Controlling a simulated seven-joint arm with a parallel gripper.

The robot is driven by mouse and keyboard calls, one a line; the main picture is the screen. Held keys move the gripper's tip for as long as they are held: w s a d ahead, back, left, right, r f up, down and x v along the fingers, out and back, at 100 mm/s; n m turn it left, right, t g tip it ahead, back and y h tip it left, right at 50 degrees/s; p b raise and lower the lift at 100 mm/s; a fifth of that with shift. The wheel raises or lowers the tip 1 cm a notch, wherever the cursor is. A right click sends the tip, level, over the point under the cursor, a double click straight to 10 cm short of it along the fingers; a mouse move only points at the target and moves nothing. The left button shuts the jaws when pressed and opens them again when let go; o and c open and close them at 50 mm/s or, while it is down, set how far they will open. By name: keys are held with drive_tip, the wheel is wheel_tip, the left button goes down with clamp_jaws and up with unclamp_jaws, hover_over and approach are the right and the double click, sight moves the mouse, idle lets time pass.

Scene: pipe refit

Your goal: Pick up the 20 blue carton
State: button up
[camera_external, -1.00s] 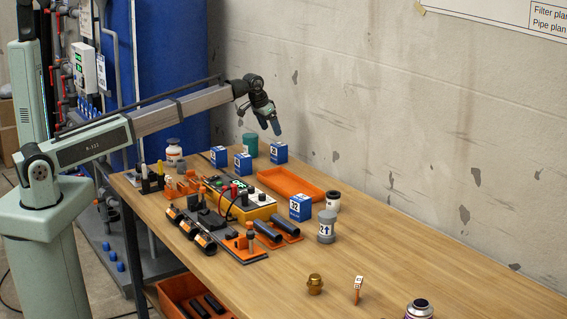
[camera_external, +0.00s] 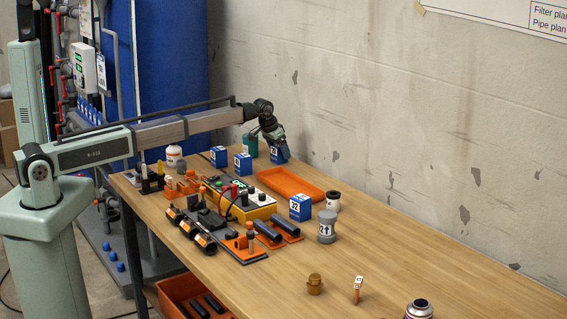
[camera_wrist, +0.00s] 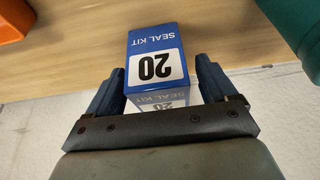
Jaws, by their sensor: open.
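The blue carton marked 20 (camera_wrist: 156,60), with "SEAL KIT" on its label, shows upside down in the wrist view. It stands on the table at the far end in the external view (camera_external: 275,157), partly covered by my gripper. My gripper (camera_external: 279,152) is lowered onto it. In the wrist view my gripper (camera_wrist: 160,76) is open, with one dark blue finger on each side of the carton. A narrow gap shows at the fingers, so I cannot see firm contact.
A green jar (camera_external: 250,146) stands close by. Other blue cartons stand to the left (camera_external: 219,157) and nearer the front (camera_external: 300,207). An orange tray (camera_external: 311,194) lies just in front. The wall is behind. The table's right part is mostly clear.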

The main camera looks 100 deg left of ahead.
drive_tip(key=shift+x, duration=0.8)
drive_tip(key=shift+c, duration=0.5)
drive_tip(key=c, duration=1)
drive_tip(key=shift+o, duration=0.2)
